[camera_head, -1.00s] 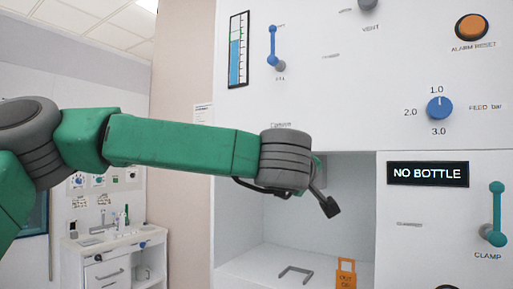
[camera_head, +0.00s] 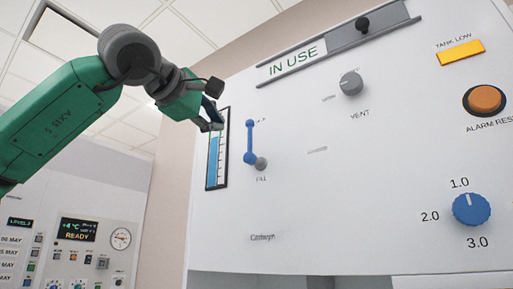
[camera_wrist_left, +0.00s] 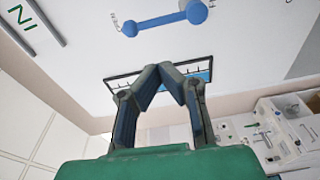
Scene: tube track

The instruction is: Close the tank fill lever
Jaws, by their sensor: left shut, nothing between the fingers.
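The blue tank fill lever (camera_head: 250,142) is on the white panel, above the FILL label. In the left wrist view the lever (camera_wrist_left: 165,20) lies across the top of the picture, beyond the fingertips. My left gripper (camera_head: 216,124) is just left of the lever, in front of the level gauge, and apart from the lever. In the left wrist view its fingers (camera_wrist_left: 172,68) meet at the tips with nothing between them. My right gripper is out of view.
The level gauge (camera_head: 216,160) with blue fill is left of the lever. The grey VENT knob (camera_head: 350,83), lit TANK LOW lamp (camera_head: 460,53), orange alarm button (camera_head: 485,99) and blue feed dial (camera_head: 471,209) are to the right. The panel around the lever's right side is clear.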

